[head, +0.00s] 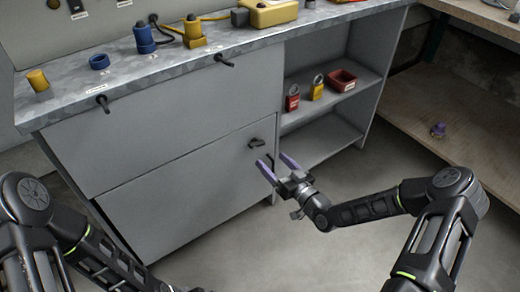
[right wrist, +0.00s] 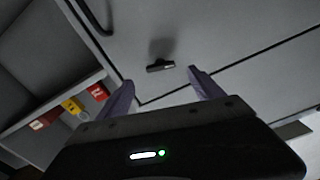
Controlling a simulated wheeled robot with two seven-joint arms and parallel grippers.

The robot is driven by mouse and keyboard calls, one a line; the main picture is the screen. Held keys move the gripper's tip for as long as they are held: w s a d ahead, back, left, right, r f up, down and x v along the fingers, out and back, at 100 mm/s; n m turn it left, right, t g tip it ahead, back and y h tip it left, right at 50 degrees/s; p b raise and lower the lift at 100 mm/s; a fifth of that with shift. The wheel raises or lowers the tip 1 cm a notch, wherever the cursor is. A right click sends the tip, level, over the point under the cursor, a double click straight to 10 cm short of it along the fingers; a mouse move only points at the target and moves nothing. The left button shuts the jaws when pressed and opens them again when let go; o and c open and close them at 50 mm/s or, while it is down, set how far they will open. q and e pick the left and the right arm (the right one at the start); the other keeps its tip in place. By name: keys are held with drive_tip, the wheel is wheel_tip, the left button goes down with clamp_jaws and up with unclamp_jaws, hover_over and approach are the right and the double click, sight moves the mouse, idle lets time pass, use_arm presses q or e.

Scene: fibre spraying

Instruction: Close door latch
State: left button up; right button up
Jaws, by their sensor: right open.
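A small black latch (head: 257,143) sits near the upper right corner of the grey cabinet's lower door panel (head: 180,200). In the right wrist view, the latch (right wrist: 161,66) shows ahead, between and beyond the fingertips. My right gripper (head: 278,162) is open and empty, its two purple fingers pointing toward the cabinet front just below and right of the latch. The fingers also show in the right wrist view (right wrist: 160,85), apart from the latch. My left arm comes in at the lower left, but its gripper is out of view.
A wooden shelf (head: 430,110) stands further right. The floor (head: 330,210) before the cabinet looks clear.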

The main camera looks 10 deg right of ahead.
sight(260, 149)
drive_tip(key=b+x, duration=0.1)
drive_tip(key=x, duration=0.6)
drive_tip(key=shift+w+a, duration=0.1)
drive_tip(key=shift+w, duration=0.25)
drive_tip(key=shift+c, duration=0.3)
